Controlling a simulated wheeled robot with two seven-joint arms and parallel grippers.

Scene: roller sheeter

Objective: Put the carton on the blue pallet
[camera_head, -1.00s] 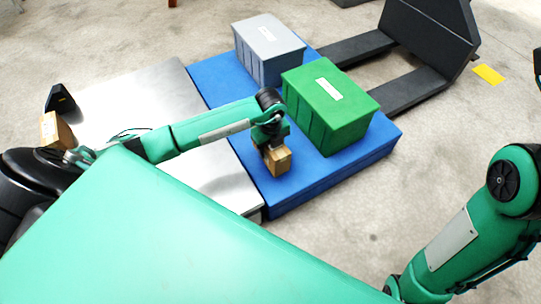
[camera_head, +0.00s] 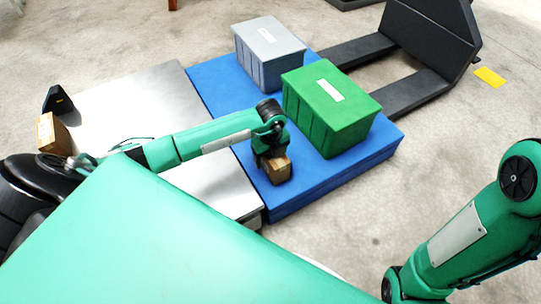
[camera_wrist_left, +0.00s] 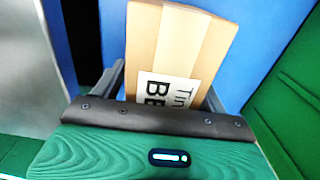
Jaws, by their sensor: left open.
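The brown carton (camera_head: 279,170) is at the near left part of the blue pallet (camera_head: 320,190), beside the green crate. My left gripper (camera_head: 270,158) is over it from above. In the left wrist view the carton (camera_wrist_left: 178,50) stands between the two open fingers of my left gripper (camera_wrist_left: 165,95). It carries a white label with dark print. The carton's underside is hidden, but it appears to rest on the pallet. My right arm shows at the right of the head view; its gripper is out of frame.
A green crate (camera_head: 332,105) and a grey crate (camera_head: 268,52) stand on the pallet. A metal plate (camera_head: 150,95) lies to its left. Another brown box (camera_head: 52,132) and a black wedge-shaped thing (camera_head: 58,99) are at far left. A dark forked truck (camera_head: 430,45) stands behind.

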